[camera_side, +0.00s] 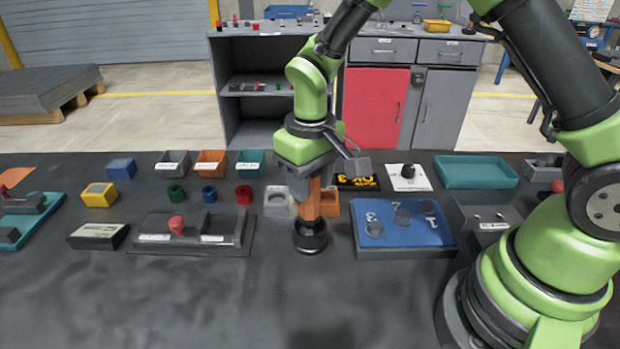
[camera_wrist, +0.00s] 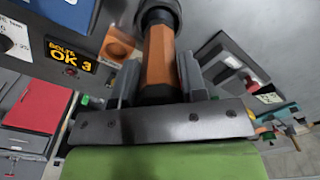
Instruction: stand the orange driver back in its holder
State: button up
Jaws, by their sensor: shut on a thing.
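The orange driver (camera_side: 311,203) is upright in my gripper (camera_side: 303,190), with a wide black round end (camera_side: 310,237) at its bottom. In the wrist view, its orange shaft (camera_wrist: 159,55) runs between the two grey fingers of my gripper (camera_wrist: 158,78), which are shut on it. I cannot tell whether the black end touches the table. Just behind it is an orange block with a round opening (camera_side: 328,204), also in the wrist view (camera_wrist: 117,47); a grey block with a round opening (camera_side: 277,201) is to its left. I cannot tell which of these is the holder.
A blue board with grey knobs (camera_side: 403,236) lies close on the right. A dark fixture with a red knob (camera_side: 195,232) is on the left. Small coloured rings and bins stand behind it. A "BOLTS OK 3" display (camera_wrist: 70,57) is near. The front table (camera_side: 200,300) is clear.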

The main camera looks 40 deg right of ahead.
jog(key=o, duration=1)
jog(key=shift+f, duration=0.1)
